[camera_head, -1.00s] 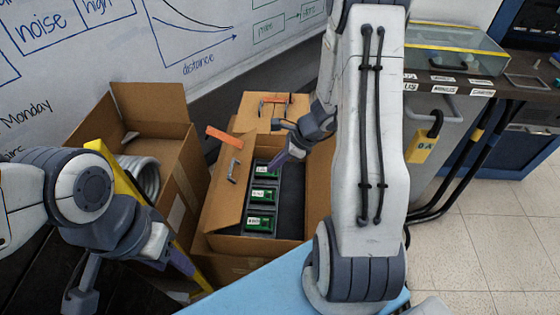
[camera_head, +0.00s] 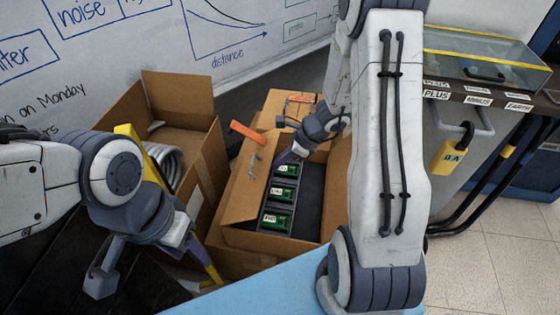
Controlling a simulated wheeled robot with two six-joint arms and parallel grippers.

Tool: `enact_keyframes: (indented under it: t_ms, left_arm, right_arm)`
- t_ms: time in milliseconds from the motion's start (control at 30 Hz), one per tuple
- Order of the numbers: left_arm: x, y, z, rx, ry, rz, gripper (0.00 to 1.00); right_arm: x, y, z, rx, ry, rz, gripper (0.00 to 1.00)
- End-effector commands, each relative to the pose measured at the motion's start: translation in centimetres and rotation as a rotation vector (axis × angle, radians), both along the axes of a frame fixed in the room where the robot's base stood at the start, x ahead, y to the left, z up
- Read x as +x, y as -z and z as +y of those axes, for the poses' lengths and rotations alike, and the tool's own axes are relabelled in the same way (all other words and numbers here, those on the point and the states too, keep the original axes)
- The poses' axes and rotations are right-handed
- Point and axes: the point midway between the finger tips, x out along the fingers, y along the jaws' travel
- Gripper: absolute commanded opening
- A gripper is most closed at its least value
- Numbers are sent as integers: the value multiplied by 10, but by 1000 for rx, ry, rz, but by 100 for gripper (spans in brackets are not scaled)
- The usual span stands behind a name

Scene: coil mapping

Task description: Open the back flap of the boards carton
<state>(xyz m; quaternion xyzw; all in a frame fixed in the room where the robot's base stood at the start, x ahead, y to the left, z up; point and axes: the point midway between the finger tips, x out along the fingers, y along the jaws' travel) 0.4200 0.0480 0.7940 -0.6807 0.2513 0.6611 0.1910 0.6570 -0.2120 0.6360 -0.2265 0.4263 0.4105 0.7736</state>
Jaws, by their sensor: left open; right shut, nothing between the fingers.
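The boards carton (camera_head: 331,207) is a brown box holding several green boards (camera_head: 277,219) in a dark rack. Its left flap (camera_head: 247,196) stands up, tilted outward, with a grey handle on it. An orange strip (camera_head: 249,134) sticks up at its back left corner. A brown panel with an orange handle (camera_head: 298,99) lies behind; I cannot tell if it is the back flap. My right gripper (camera_head: 284,158) is shut and empty, above the carton's back part and hiding some of its back edge. My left gripper (camera_head: 155,272) is open and empty, left of the carton.
Another open carton (camera_head: 203,165) with a grey coil (camera_head: 166,166) stands to the left, with a yellow bar near it. A blue surface (camera_head: 262,292) lies in front. A whiteboard (camera_head: 165,60) is behind. A bench with a clear-lidded box (camera_head: 487,63) and a yellow padlock (camera_head: 451,157) is at right.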

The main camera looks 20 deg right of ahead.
Motion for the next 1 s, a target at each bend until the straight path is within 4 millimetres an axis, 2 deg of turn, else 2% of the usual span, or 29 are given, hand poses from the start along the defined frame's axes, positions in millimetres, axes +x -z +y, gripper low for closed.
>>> enact_keyframes:
  t_ms: [167,567,767,1000]
  left_arm:
    - [0,-16,0,0,0,0,50]
    - [0,-35,0,0,0,0,50]
    - [0,-61,0,0,0,0,50]
    - [0,-100,0,0,0,0,50]
  right_arm:
    - [2,-9,3,-25,-3,18,0]
    - [5,-15,8,-72,-4,50,0]
    - [9,-27,15,-126,-6,86,0]
    - [17,-42,27,-210,-3,144,0]
